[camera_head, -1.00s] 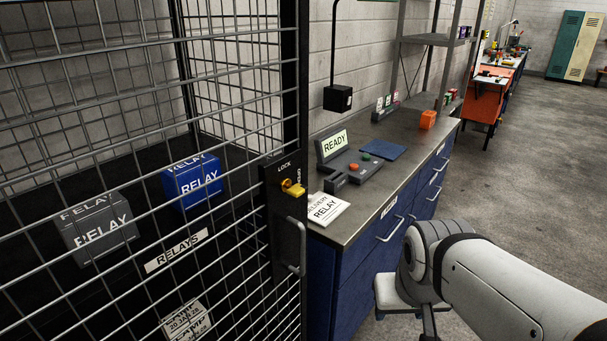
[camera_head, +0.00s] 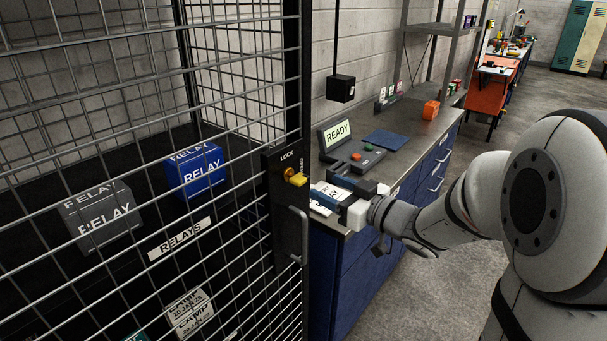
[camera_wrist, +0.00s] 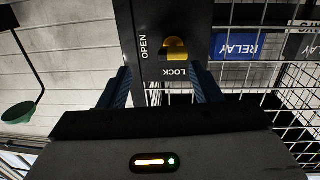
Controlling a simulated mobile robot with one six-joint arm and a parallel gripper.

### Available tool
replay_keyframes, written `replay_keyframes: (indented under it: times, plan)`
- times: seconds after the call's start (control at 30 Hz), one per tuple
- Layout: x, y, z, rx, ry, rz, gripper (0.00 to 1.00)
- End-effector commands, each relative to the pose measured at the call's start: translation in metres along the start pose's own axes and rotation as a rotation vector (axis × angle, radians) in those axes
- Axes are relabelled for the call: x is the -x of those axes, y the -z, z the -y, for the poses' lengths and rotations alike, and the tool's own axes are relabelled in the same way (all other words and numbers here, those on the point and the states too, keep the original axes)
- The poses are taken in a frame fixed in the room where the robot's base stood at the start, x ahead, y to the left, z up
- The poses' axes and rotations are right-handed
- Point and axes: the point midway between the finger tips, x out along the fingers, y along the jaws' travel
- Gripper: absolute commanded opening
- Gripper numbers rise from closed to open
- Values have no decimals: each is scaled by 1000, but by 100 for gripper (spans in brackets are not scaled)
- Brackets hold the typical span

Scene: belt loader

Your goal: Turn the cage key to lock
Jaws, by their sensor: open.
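The yellow cage key (camera_head: 296,178) sits in the black lock plate (camera_head: 289,218) on the cage door post. LOCK is marked above it and OPEN to its right. In the head view the key lies crosswise, its grip toward the OPEN side. My gripper (camera_head: 324,184) is open and empty, just right of the key and apart from it. In the wrist view the key (camera_wrist: 176,50) shows upside down, above and slightly right of the middle between my open fingers (camera_wrist: 164,84). The fingers do not hide it.
The wire cage (camera_head: 110,130) holds a grey relay box (camera_head: 105,217) and a blue relay box (camera_head: 196,172). A door handle (camera_head: 298,235) sticks out below the key. The workbench (camera_head: 400,150) with a READY console (camera_head: 338,134) stands behind my gripper.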

Motion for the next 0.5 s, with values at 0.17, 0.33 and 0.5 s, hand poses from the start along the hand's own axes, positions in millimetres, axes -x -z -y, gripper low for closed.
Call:
replay_keyframes:
  times: [0.17, 0.33, 0.5]
  plan:
    - [-4, 2, 11, -24, 81, -38, 58]
    - [-24, 4, 15, -27, 89, -40, 58]
    - [-52, 5, 17, -25, 87, -40, 58]
